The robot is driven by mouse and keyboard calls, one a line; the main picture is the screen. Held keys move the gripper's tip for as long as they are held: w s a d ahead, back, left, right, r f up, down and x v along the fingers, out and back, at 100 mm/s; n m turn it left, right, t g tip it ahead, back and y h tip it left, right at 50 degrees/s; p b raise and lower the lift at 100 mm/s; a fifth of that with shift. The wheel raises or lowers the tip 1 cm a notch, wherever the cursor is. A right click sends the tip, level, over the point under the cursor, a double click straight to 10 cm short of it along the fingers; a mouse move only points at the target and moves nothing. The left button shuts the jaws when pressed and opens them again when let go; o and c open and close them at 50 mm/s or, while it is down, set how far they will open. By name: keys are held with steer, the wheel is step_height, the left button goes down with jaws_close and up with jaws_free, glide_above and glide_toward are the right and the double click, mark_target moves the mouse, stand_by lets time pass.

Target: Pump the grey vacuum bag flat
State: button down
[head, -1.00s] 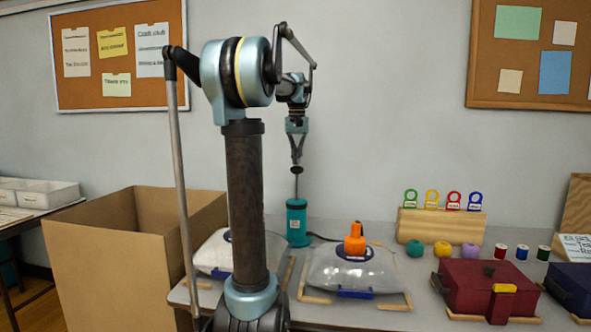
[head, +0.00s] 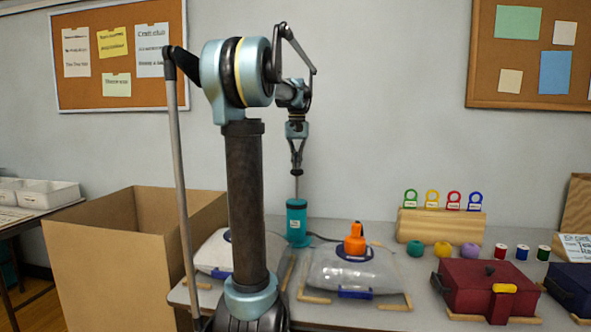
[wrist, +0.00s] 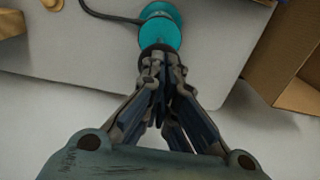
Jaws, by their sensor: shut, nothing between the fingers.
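The teal hand pump (head: 297,225) stands upright on the table against the wall, its thin metal rod (head: 297,187) raised. My gripper (head: 297,168) is shut right above the pump, at the dark knob on the rod's top. In the wrist view the closed fingertips (wrist: 160,58) meet the dark knob (wrist: 158,48) over the teal pump body (wrist: 160,32). The grey vacuum bag (head: 340,272) lies right of the pump, puffed up. An orange connector (head: 355,240) sits upright on its valve, with a dark hose running from the pump towards it. A blue clip (head: 355,293) closes its front edge.
A paler bag (head: 215,252) lies left of it, partly behind my arm. A cardboard box (head: 115,255) stands at the left. Right are yarn balls (head: 443,249), thread spools, a red case (head: 487,285) and a wooden tag rack (head: 440,226).

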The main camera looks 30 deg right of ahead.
steer(key=shift+f, duration=4.25)
steer(key=shift+r, duration=5.65)
